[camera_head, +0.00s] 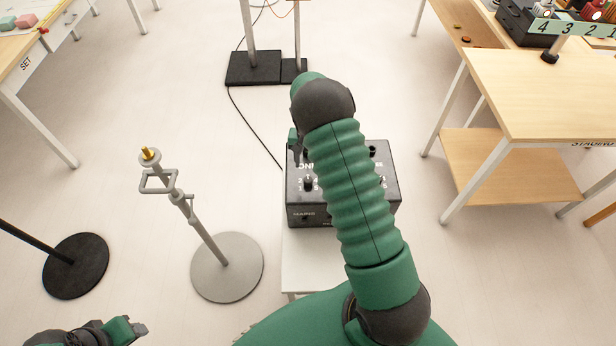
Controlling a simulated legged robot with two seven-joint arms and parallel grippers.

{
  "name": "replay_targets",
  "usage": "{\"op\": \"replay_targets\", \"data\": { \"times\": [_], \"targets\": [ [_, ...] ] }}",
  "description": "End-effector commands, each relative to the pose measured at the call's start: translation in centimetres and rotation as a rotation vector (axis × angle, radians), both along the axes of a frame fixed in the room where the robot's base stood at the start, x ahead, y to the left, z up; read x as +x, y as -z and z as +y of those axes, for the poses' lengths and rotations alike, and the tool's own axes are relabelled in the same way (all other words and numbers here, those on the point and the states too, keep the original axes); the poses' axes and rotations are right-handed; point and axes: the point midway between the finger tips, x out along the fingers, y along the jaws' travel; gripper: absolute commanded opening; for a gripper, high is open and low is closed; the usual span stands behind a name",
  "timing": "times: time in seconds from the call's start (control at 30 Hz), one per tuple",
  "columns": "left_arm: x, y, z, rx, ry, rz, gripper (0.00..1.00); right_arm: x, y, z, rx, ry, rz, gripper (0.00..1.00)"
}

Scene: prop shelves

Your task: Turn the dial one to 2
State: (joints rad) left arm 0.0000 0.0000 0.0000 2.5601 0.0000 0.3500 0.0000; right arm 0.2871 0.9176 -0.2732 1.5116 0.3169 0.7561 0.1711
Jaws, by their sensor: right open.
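A black control box (297,203) sits on a small white stand in the middle. White lettering beside a black dial (308,184) on its left top seems to read "ONE". Which number the dial points to is too small to tell. My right arm crosses over the box and hides its middle. My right gripper (296,146) is open, at the box's far left corner, above and beyond this dial and seemingly apart from it. My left gripper (135,328) is at the bottom left, far from the box; its jaws are unclear.
A grey stand with a round base (228,268) is left of the box, and a black round base (76,265) further left. A black pole base (253,68) is behind. Wooden tables stand at right (540,90) and upper left. Floor between is free.

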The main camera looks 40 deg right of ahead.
Motion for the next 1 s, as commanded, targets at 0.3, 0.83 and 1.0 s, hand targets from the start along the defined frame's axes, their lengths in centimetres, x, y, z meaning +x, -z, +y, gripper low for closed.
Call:
{"op": "replay_targets", "data": {
  "times": [0.3, 0.83, 1.0],
  "targets": [
    [0.0, -0.6, 0.0, 0.0, 0.0, 0.0, 0.52, -0.1, 7.5, 0.0, 0.002, -0.001, 0.001, 0.5],
    [0.0, -0.7, 0.0, 0.0, 0.0, 0.0, 0.52, 0.0, 9.3, 0.0, 0.0, -0.002, -0.001, 0.37],
    [0.0, -0.7, 0.0, 0.0, 0.0, 0.0, 0.52, 0.0, 9.3, 0.0, 0.0, -0.002, -0.001, 0.15]
  ]
}}
